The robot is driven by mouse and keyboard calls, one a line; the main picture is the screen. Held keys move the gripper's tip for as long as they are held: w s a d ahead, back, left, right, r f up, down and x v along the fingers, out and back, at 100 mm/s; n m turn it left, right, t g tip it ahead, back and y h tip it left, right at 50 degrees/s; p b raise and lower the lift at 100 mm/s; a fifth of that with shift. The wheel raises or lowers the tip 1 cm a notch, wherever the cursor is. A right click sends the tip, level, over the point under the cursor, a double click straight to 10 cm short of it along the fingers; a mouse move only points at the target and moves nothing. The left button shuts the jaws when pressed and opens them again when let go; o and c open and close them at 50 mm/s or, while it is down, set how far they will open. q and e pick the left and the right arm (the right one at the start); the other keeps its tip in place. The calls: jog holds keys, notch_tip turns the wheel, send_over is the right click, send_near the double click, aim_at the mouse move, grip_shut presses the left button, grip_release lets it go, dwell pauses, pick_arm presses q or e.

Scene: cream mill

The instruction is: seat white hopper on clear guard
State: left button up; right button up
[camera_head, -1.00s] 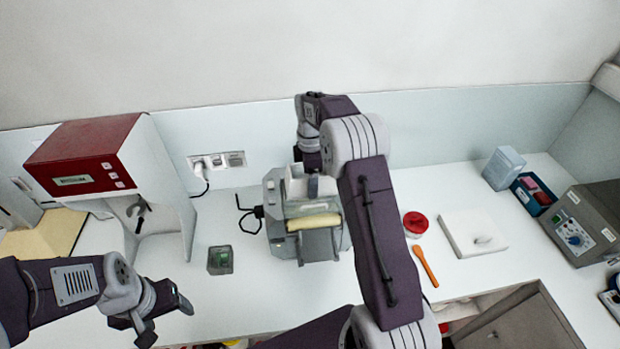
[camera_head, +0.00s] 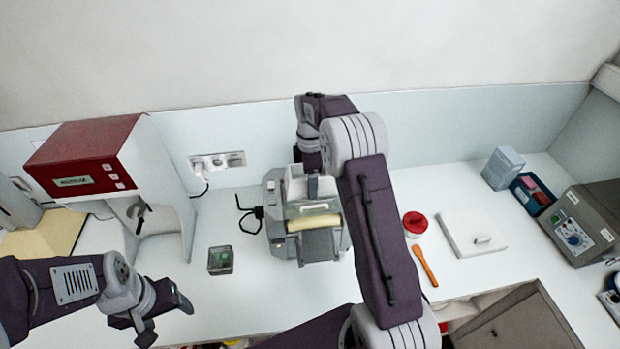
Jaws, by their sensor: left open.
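The mill (camera_head: 274,238) stands on the white counter in the middle of the view, a grey machine with a cream roller (camera_head: 314,223) across its front. The white hopper (camera_head: 296,186) is at the top of the mill, under my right arm's wrist. The clear guard (camera_head: 312,207) shows just below it, above the roller. My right gripper (camera_head: 313,184) is at the hopper; its fingers are mostly hidden, so I cannot tell its grip or whether the hopper touches the guard. My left gripper (camera_head: 168,316) is open and empty at the lower left, apart from the mill.
A red-topped machine (camera_head: 90,157) stands at the left. A small dark clear-lidded box (camera_head: 220,260) sits left of the mill. To the right are a red-lidded jar (camera_head: 415,223), an orange spatula (camera_head: 425,266), a white slab (camera_head: 472,234) and a grey control box (camera_head: 582,228).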

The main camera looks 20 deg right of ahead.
jog(key=shift+f, duration=0.75)
dwell(1.5)
jog(key=o, duration=1.5)
jog(key=shift+c, duration=0.2)
jog(key=shift+r, duration=0.2)
notch_tip(320, 180, up, 9)
jog(key=shift+f+b, duration=0.15)
jog(key=shift+b, duration=0.85)
jog(key=shift+s, duration=0.1)
